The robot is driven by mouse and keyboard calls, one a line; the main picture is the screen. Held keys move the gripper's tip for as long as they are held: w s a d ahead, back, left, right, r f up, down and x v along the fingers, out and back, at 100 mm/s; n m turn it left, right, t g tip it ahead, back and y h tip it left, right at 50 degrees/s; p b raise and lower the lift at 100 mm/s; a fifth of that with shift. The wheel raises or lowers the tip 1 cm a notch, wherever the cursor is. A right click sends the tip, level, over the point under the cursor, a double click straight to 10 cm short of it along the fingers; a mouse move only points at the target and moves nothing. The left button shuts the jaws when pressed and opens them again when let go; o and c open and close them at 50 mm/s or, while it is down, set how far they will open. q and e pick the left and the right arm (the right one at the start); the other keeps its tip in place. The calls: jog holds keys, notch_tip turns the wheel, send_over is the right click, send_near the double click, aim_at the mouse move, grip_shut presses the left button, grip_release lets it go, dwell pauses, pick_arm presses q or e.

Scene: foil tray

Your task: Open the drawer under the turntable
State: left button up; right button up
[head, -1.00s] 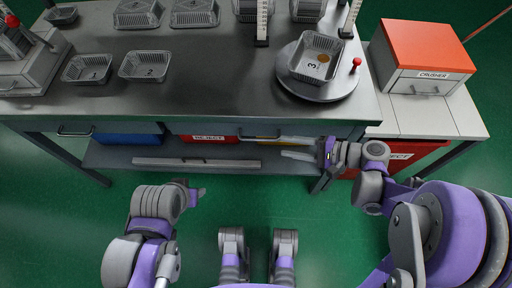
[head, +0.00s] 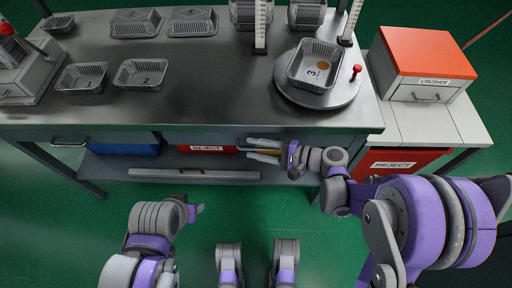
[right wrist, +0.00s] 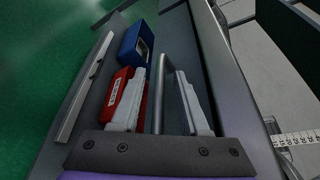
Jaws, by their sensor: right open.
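The turntable (head: 318,92) is a round grey plate at the right end of the metal bench, carrying foil tray 3 (head: 316,64). Under it is the grey drawer front (head: 308,143), which looks closed. My right gripper (head: 262,150) is at that front, fingers pointing left and apart. In the right wrist view a grey bar handle (right wrist: 160,85) runs between the two open fingers (right wrist: 158,100); I cannot tell whether they touch it. The handle is mostly hidden in the head view. My left gripper (head: 196,210) is low at the left, away from the bench, its fingers unclear.
Another drawer handle (head: 68,143) is at the bench's left. A blue bin (head: 125,149) and red REJECT bin (head: 207,149) stand on the shelf below. The orange-topped crusher (head: 425,60) stands right, above another REJECT bin (head: 395,162). Green floor before the bench is clear.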

grip_shut()
dwell(1.5)
